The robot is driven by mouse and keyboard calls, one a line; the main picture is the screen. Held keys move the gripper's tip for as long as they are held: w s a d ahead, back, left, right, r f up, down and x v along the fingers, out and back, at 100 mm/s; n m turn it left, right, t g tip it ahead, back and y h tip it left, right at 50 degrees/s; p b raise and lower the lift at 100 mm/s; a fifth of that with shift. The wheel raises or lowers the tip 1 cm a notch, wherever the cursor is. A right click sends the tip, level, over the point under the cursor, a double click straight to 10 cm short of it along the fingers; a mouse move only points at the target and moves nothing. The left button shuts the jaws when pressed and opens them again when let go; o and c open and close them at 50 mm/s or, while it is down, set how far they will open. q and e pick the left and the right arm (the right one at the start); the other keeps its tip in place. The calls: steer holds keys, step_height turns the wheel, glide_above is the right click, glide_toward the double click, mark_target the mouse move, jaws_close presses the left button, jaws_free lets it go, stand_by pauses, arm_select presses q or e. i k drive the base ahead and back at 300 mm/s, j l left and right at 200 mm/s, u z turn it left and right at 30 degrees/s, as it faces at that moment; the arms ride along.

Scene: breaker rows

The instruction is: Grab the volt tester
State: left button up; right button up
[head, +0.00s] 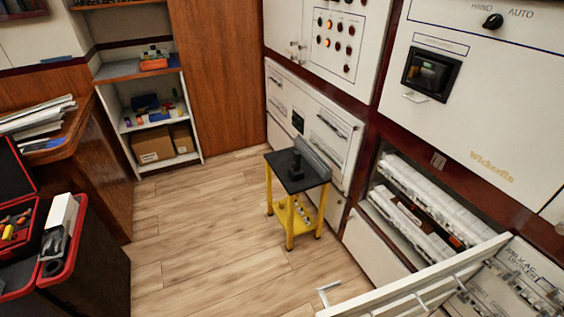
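I cannot clearly tell which thing is the volt tester. A dark upright object (296,165) stands on the black top of a small yellow-legged stand (318,181) in the middle of the room. An open black and red toolbox (88,270) at the lower left holds a white and grey item (61,215) and small tools with yellow and orange parts (14,228). Neither of my grippers is in view.
Shelves (190,157) with small tools and cardboard boxes stand at the back left. White electrical panels (480,95) line the right. An open panel door (425,287) juts out at the lower right. The wood floor (200,235) between toolbox and stand is clear.

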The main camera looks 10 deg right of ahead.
mark_target(297, 154)
steer(key=i+j+z, duration=0.35)
steer(key=i+j, duration=0.5)
steer(key=j, duration=0.2)
steer(key=i+l+z, duration=0.3)
steer(key=i+l, duration=0.65)
steer(key=l, duration=0.1)
